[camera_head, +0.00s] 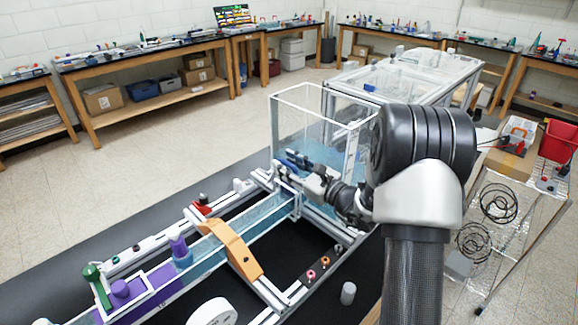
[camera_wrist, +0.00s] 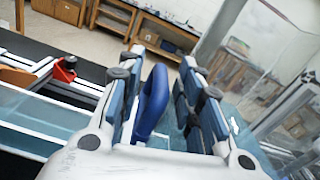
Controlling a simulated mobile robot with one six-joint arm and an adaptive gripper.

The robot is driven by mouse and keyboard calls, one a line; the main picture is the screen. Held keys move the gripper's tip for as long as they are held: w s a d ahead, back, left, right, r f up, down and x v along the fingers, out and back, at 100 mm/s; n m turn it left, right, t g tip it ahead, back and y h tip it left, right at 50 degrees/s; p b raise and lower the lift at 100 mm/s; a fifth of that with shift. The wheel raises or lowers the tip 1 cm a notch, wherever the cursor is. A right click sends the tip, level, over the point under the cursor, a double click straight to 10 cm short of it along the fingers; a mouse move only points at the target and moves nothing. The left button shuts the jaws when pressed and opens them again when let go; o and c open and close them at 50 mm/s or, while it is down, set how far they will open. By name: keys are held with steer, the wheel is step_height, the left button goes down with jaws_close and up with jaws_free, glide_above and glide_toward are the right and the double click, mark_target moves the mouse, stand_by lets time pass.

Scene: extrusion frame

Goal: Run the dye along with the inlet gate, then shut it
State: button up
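My gripper (camera_head: 292,160) is at the tank end of the long flume. In the wrist view my gripper (camera_wrist: 160,85) has its two fingers apart, with a blue handle (camera_wrist: 153,100) standing between them. The handle looks closer to the left finger, with a gap on the right; I cannot tell whether it touches. It appears to belong to the inlet gate, whose plate is hidden behind my gripper. Purple, dye-like colour (camera_head: 158,275) shows in the channel at the lower left, near purple blocks. Clear blue water (camera_head: 262,212) lies in the channel nearer the tank.
A clear tank (camera_head: 290,105) with blue water stands just beyond my gripper. An orange bridge (camera_head: 236,247) crosses the channel. A green clamp-like part (camera_head: 95,275) and a red knob (camera_wrist: 65,70) sit along the rail. A wire cart stands at right. Open floor lies at left.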

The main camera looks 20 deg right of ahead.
steer(key=shift+c, duration=0.2)
jaws_close()
stand_by(0.5)
